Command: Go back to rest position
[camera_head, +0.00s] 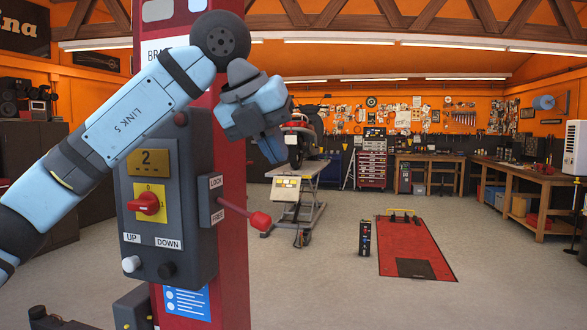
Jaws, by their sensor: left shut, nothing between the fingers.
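My left arm comes in from the left and crosses in front of the upper part of a red column. My left gripper (273,150) is high, at the column's right edge, pointing down and to the right. It is shut and empty. Below it, a dark control box (205,262) is on the column, with a display reading 2, a red rotary switch (145,203), and a white button (131,264) and a black button (167,270) marked UP and DOWN. A lever with a red knob (261,221) sticks out at the LOCK/FREE plate, apart from the gripper. My right gripper is not in view.
The red column (234,275) stands close in front. A raised lift (297,197) carries a motorcycle behind it. A low red platform (415,250) lies on the floor with a small dark post (365,238) beside it. Workbenches line the back and right. Open floor lies between.

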